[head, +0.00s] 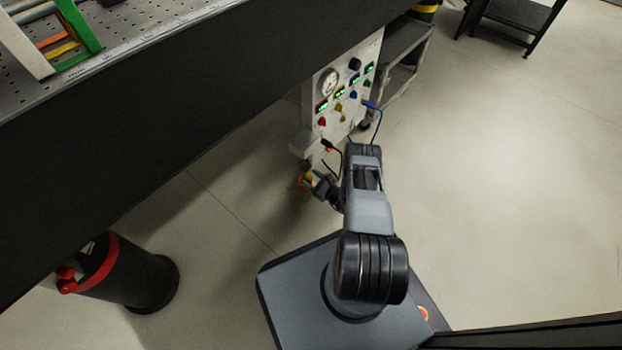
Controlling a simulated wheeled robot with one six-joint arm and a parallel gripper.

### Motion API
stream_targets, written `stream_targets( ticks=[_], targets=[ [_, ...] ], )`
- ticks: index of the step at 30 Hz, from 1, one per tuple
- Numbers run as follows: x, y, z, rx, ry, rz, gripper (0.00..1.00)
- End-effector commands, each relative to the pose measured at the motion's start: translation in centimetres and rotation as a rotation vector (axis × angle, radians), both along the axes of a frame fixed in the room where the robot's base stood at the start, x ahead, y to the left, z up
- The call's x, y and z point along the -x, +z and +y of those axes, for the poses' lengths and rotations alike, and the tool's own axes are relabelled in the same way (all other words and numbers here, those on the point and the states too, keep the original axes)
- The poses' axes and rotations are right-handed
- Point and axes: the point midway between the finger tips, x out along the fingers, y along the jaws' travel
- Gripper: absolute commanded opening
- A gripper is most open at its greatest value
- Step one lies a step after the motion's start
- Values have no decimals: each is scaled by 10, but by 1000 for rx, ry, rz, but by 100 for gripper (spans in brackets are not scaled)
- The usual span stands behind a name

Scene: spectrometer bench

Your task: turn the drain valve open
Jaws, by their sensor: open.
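My gripper (319,184) is at the end of my arm, low in front of the white instrument panel (325,112). It points left and its jaws are open. A small orange and yellow part (303,183) sits right at the fingertips, below the panel's lower left corner. It may be the drain valve's handle, but it is too small and too covered to be sure. I cannot tell whether the fingers touch it or stand around it, nor how it is turned.
The panel carries a round gauge (328,83), coloured knobs and a plugged blue cable (377,118). A perforated bench top (130,22) overhangs at the upper left. The floor at right is clear.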

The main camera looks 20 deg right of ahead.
Motion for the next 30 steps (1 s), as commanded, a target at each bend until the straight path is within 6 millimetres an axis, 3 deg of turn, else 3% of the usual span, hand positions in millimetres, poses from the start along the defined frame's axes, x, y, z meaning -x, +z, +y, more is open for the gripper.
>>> stream_targets(
  ticks=[2,17,21,30],
  targets=[
    [0,0,-1,0,-1,0,54],
    [-1,0,2,0,3,0,6],
    [-1,-2,1,-39,4,18,5],
    [-2,-2,1,-322,4,145,5]
  ],
)
